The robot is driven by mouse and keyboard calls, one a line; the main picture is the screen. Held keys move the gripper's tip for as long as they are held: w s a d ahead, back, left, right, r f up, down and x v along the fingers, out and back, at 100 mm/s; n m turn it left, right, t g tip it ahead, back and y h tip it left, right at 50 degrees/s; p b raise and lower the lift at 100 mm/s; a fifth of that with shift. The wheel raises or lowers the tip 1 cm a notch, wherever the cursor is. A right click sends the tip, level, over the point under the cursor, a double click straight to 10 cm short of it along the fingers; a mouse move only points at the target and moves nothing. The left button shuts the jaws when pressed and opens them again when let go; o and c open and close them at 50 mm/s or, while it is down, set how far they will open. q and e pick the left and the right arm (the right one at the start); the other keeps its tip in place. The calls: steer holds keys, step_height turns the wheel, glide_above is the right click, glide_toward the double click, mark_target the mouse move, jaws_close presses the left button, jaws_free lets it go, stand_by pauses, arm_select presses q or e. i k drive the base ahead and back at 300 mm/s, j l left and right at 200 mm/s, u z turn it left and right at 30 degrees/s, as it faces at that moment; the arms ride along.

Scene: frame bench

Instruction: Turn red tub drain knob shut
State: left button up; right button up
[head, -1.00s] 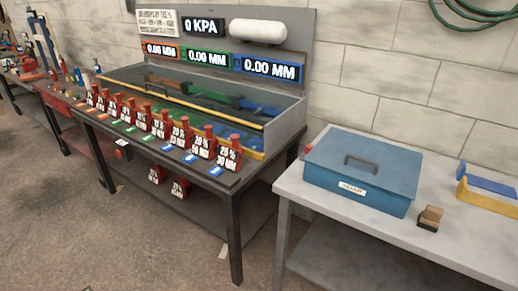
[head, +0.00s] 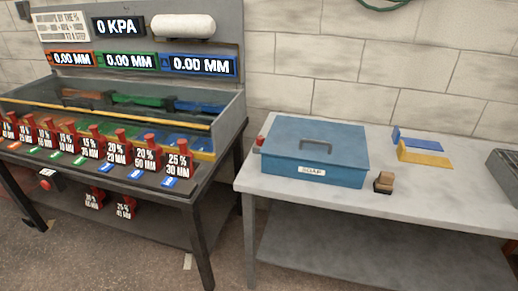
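A small red knob (head: 261,141) shows at the left side of a closed blue tub (head: 315,175) in the head view. The tub has a dark handle on its lid and a white label that seems to read SOAP. It stands on the left part of a grey table. The knob is too small to tell which way it is turned. Neither of my grippers is in view.
A brush-like block (head: 384,182) stands right of the tub, with blue (head: 415,138) and yellow (head: 424,155) angled pieces behind it. A dark grey tray (head: 506,172) is at the right edge. Left is a bench (head: 215,165) with red labelled weights and displays. A floor gap separates bench and table.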

mark_target(260, 139)
steer(key=i+l, duration=0.25)
steer(key=l, duration=0.15)
steer(key=i+l, duration=0.5)
steer(key=l, duration=0.25)
